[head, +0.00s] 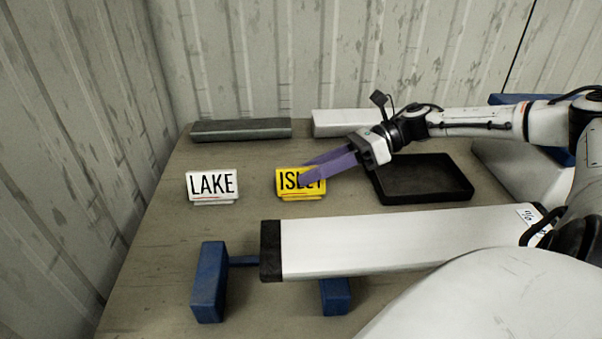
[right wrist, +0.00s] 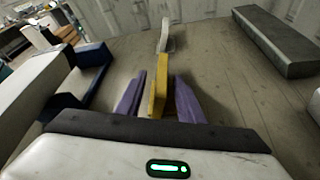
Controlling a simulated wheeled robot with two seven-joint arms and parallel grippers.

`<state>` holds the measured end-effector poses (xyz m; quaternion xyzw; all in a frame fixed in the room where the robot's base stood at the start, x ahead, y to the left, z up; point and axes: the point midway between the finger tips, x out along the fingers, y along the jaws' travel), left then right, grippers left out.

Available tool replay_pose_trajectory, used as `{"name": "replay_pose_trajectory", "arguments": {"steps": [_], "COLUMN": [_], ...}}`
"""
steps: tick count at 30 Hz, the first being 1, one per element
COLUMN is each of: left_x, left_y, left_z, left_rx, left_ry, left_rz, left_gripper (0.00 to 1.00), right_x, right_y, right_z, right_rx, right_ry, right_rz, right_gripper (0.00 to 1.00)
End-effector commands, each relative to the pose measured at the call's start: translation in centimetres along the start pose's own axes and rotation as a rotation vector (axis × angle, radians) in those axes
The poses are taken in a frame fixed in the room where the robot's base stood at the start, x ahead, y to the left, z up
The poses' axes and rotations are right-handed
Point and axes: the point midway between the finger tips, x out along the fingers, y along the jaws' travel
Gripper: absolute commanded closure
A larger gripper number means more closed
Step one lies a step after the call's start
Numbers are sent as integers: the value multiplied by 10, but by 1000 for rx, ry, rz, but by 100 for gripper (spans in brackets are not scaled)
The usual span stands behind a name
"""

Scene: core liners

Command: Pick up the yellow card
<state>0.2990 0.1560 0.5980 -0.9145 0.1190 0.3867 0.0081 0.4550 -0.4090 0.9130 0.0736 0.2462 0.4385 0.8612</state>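The yellow card (head: 287,190) stands upright on the table, with black lettering that begins "ISL"; the purple fingers hide part of it in the head view. My right gripper (head: 313,172) reaches in from the right, its two purple fingers on either side of the card. In the right wrist view the yellow card (right wrist: 159,88) shows edge-on between the fingers of my right gripper (right wrist: 158,98), with a gap visible on each side. The gripper is open. My left gripper is not in view.
A white "LAKE" card (head: 211,186) stands left of the yellow card. A black tray (head: 425,197) lies to the right. A long white liner (head: 390,240) with a dark end cap lies in front on blue supports (head: 208,282). A grey bar (head: 241,130) lies behind.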

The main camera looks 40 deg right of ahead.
Motion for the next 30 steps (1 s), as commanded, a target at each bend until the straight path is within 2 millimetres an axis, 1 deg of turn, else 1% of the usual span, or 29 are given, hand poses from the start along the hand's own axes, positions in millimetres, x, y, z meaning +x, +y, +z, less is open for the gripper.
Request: {"name": "replay_pose_trajectory", "arguments": {"steps": [1, 4, 7, 11, 12, 18, 26, 30], "left_x": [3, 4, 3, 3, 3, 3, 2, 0], "left_y": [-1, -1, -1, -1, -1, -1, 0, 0], "left_z": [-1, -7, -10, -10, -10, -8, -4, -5], "left_rx": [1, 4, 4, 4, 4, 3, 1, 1], "left_ry": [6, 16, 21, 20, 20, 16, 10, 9], "left_rz": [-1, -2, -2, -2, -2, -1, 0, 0], "left_gripper": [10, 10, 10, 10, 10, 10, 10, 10], "right_x": [8, 16, 18, 17, 17, 17, 17, 13], "right_y": [0, 0, -1, -1, -1, -1, 0, 3], "right_z": [0, 0, 0, 0, 0, 0, 1, 10], "right_rx": [-1, -1, 1, 1, 1, 1, 1, -1], "right_ry": [-5, -3, 0, 1, 1, 1, 0, 1], "right_rz": [2, 0, -2, -2, -2, -2, -2, -2], "right_gripper": [66, 66, 66, 66, 67, 100, 100, 100]}}
